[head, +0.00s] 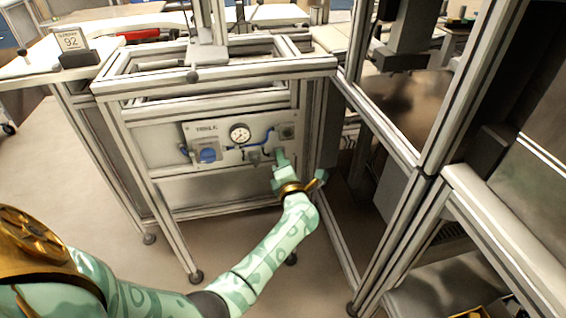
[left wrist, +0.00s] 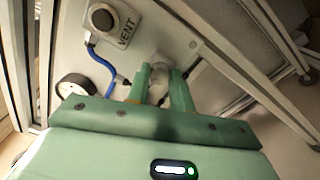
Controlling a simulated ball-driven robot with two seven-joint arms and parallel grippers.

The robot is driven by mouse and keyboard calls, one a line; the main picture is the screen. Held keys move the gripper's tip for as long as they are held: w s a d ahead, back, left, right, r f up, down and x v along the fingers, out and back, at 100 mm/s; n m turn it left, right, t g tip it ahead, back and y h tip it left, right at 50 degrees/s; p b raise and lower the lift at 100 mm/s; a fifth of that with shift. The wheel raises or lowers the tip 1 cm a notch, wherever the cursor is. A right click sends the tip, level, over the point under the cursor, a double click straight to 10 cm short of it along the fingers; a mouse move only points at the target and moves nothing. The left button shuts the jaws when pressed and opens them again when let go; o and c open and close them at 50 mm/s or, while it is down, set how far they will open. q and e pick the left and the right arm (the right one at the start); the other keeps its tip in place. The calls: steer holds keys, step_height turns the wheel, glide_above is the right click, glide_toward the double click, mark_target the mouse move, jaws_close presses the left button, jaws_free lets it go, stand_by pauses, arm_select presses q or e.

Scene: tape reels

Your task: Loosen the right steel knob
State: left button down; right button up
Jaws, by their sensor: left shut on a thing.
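My left gripper (head: 281,160) reaches the lower right of the grey panel (head: 225,127) on the aluminium frame. In the left wrist view its two green fingers (left wrist: 161,86) are closed around a pale steel knob (left wrist: 159,72) at the panel face. The fingers cover much of this knob, and in the head view it is hidden behind the gripper. Small dark metal fittings (head: 254,158) sit just left of the gripper. My right gripper is not in view.
An upright frame post (head: 329,125) stands close right of my gripper. Open floor (head: 90,175) lies to the left.

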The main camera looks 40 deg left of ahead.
arm_select(q)
steer(key=shift+f+n, duration=0.15)
steer(key=shift+n, duration=0.85)
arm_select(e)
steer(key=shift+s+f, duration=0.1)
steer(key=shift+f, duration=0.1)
arm_select(q)
steer(key=c, duration=1.2)
jaws_free()
steer(key=shift+c, duration=0.2)
